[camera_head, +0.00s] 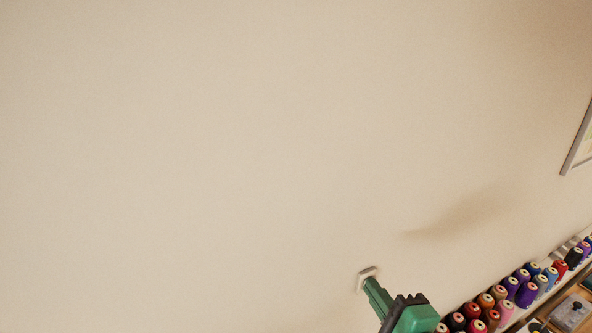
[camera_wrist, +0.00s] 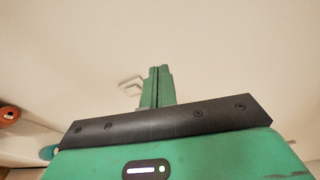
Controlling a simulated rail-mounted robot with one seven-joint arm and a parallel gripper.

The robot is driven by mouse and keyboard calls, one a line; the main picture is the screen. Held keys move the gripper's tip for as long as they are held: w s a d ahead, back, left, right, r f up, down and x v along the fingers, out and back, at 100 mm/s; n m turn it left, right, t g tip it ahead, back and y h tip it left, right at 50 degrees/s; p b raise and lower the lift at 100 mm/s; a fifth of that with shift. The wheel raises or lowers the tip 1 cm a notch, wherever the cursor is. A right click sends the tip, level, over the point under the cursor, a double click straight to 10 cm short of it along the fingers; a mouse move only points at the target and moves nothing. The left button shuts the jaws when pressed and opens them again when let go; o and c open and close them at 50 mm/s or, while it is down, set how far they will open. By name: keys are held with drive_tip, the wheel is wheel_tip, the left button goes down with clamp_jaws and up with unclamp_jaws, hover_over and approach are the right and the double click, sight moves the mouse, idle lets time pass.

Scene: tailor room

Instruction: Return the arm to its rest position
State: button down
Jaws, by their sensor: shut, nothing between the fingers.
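My gripper (camera_head: 371,286) is green with a dark band and points up and to the left at the bottom of the head view. Its fingers also show in the wrist view (camera_wrist: 158,74), where they lie together, shut, with nothing between them. The rest of my arm is out of the head view.
A pale wall fills most of the head view, with a small white plate (camera_head: 363,277) behind the fingertips. Several coloured thread spools (camera_head: 526,294) stand in rows at the lower right. A picture frame (camera_head: 575,146) hangs at the right edge. The upper left is clear.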

drive_tip(key=s+a+r+n+t+h, duration=0.1)
drive_tip(key=s+a+r+n+t, duration=0.1)
drive_tip(key=a+r+n, duration=0.4)
drive_tip(key=s+a+r+n+t+h, duration=0.1)
drive_tip(key=a+r+n, duration=0.15)
drive_tip(key=r, duration=0.55)
drive_tip(key=s+a+r+n+t+h, duration=0.1)
drive_tip(key=s+a+r+n+t, duration=0.1)
drive_tip(key=s+r+n, duration=0.3)
drive_tip(key=s+a+r+n+t+p, duration=0.1)
drive_tip(key=s+a+r+n+t, duration=0.2)
drive_tip(key=s+r, duration=0.4)
wheel_tip(320, 180, up, 4)
drive_tip(key=shift+s+a+f+n+t+h, duration=0.1)
drive_tip(key=shift+s+a+n+t+h, duration=0.25)
drive_tip(key=shift+a+n, duration=0.55)
drive_tip(key=shift+w+d, duration=0.1)
drive_tip(key=shift+w, duration=0.05)
drive_tip(key=shift+f, duration=0.1)
